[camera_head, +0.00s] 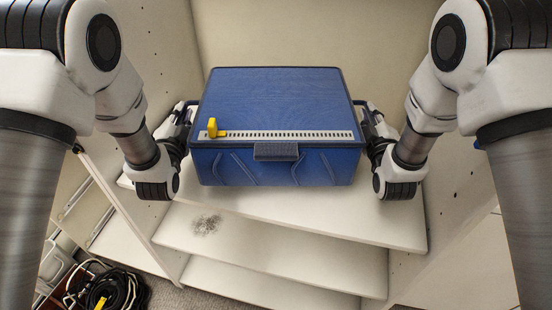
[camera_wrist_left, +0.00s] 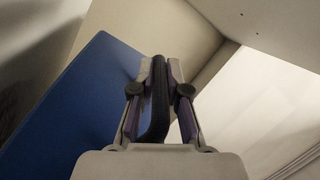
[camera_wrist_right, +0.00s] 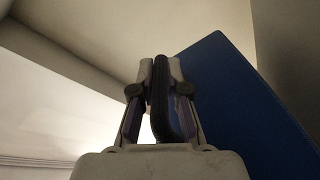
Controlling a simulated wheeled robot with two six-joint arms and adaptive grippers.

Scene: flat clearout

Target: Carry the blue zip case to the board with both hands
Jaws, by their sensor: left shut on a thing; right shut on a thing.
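The blue zip case (camera_head: 275,95) is a box with a pale toothed zip strip, a yellow zip pull (camera_head: 214,128) at the strip's left end and a front tab. It appears level, at the upper white shelf; I cannot tell whether it touches the shelf. My left gripper (camera_head: 186,120) is at its left side, shut on a dark side handle, which shows between the fingers in the left wrist view (camera_wrist_left: 159,95). My right gripper (camera_head: 370,120) is shut on the matching handle, seen in the right wrist view (camera_wrist_right: 160,95). I cannot identify the board in any view.
White shelves (camera_head: 270,255) are stacked below the case; the middle one has a dark speckled patch (camera_head: 206,225). Side panels (camera_head: 455,190) stand left and right, with a back wall (camera_head: 290,30) behind. Coiled black cable (camera_head: 120,290) lies at the lower left on the floor.

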